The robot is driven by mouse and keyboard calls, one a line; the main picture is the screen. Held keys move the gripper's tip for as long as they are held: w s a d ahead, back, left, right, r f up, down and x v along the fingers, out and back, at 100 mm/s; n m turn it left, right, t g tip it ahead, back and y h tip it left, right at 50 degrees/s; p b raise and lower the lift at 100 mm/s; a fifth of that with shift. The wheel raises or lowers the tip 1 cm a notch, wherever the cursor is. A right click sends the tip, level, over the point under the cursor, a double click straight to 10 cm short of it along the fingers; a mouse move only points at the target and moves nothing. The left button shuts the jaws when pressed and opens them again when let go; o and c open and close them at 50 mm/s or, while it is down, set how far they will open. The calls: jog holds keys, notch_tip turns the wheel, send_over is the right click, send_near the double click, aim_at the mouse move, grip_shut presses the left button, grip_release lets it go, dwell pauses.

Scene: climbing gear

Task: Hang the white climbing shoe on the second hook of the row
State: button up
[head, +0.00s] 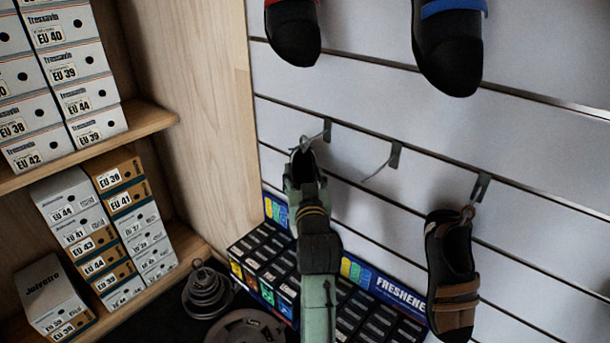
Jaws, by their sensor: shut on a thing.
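A pale shoe (295,187), greyish green in this light, hangs heel up in front of the slatted wall, its dark opening facing me. I take it for the white climbing shoe. My gripper (315,212) is shut on it from below and hides its lower part. The shoe's top is by the tip of the leftmost visible hook (326,130); I cannot tell whether its loop touches that hook. The second visible hook (393,158) is empty, to the right of the shoe. A brown and black shoe (455,270) hangs from the third hook (481,187).
Two dark shoes, one with red (293,35) and one with blue (448,50), hang above the row. A wooden shelf unit (200,100) with shoeboxes stands at left. Below are a Freshener display box (385,287) and round metal pieces (206,290).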

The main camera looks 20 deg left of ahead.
aim_at(294, 182)
jog(key=shift+s+a+r+p, duration=0.15)
jog(key=shift+s+a, duration=0.15)
jog(key=shift+s, duration=0.45)
jog(key=shift+s+a+r+p, duration=0.15)
jog(key=shift+s+a, duration=0.1)
jog(key=shift+s, duration=0.5)
jog(key=shift+s+f, duration=0.1)
jog(key=shift+s, duration=0.05)
jog(key=shift+s+a, duration=0.3)
jog(key=shift+s, duration=0.45)
jog(key=shift+s+a, duration=0.3)
jog(key=shift+s, duration=0.4)
jog(key=shift+s, duration=0.1)
jog(key=s+a+r+p, duration=0.1)
jog(key=s+a, duration=0.2)
jog(key=s, duration=0.5)
jog(key=shift+s, duration=0.15)
